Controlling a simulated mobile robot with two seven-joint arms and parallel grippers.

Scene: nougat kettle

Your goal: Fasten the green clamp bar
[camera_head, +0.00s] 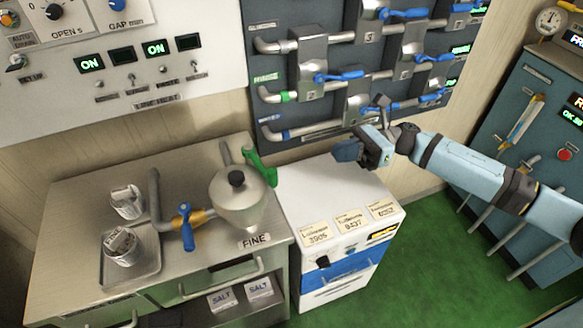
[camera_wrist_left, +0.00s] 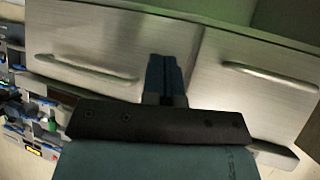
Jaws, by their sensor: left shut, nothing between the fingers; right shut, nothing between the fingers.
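The green clamp bar (camera_head: 260,164) is at the right rim of the steel kettle (camera_head: 238,198), whose lid has a black knob. The bar slants from the upper left down to the right, beside a grey bar behind it. I cannot tell whether it is fastened. My right gripper (camera_head: 344,151) is shut and empty above the white cabinet, to the right of the bar and apart from it. My left gripper (camera_wrist_left: 165,75) shows only in the left wrist view, shut and empty in front of steel drawer fronts with handles.
The kettle stands on a steel counter (camera_head: 90,210) with a blue-handled valve (camera_head: 185,226) and a tray (camera_head: 150,272) holding a metal cup. The white cabinet (camera_head: 300,200) is right of it. A pipe panel (camera_head: 345,80) with blue levers rises behind.

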